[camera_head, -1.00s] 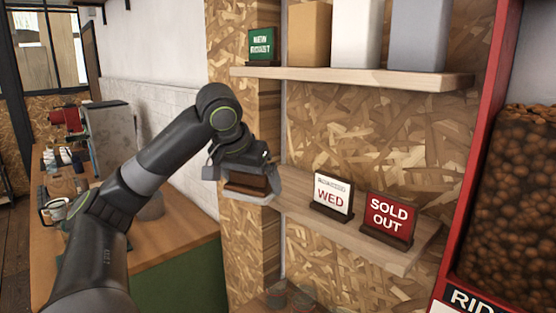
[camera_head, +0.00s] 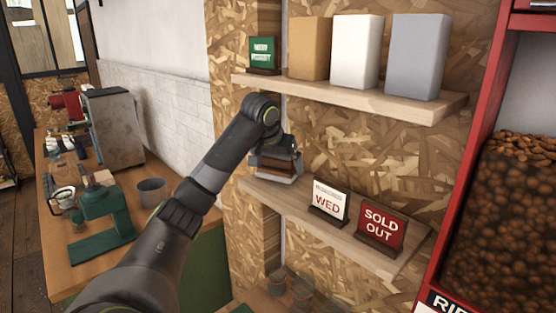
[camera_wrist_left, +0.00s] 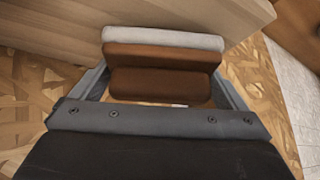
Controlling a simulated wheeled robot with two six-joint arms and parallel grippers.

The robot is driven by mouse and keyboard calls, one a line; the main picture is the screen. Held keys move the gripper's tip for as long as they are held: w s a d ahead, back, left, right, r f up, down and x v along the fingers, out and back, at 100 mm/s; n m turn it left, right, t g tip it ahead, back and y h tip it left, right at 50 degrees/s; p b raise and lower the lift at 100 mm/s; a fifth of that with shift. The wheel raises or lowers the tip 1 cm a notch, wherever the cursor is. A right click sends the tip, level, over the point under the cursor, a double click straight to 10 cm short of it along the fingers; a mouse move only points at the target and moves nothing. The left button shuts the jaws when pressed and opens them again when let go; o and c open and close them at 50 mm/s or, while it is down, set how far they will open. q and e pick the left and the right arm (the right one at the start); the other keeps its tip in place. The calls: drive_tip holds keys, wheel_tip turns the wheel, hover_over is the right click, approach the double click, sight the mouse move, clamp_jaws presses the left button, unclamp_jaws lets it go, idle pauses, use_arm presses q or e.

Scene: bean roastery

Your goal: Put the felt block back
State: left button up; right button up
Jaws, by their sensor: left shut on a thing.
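The felt block (camera_head: 276,165) has a brown, stepped body and a pale grey felt layer underneath. In the head view it is at the left end of the lower shelf (camera_head: 347,240), partly hidden by my gripper; I cannot tell whether it touches the board. My left gripper (camera_head: 277,160) is shut on it. In the left wrist view the block (camera_wrist_left: 160,84) sits between the two fingers (camera_wrist_left: 163,78), its grey felt side farthest from the wrist. My right gripper is not in view.
A WED sign (camera_head: 329,203) and a SOLD OUT sign (camera_head: 381,231) stand on the lower shelf, right of my gripper. The upper shelf (camera_head: 350,97) above holds three bags and a green sign (camera_head: 262,54). A red-framed bean bin (camera_head: 520,215) is at the right.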

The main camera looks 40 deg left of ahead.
use_arm(q)
drive_tip(key=shift+f, duration=0.5)
drive_tip(key=shift+s+a, duration=0.1)
drive_tip(key=shift+s, duration=0.1)
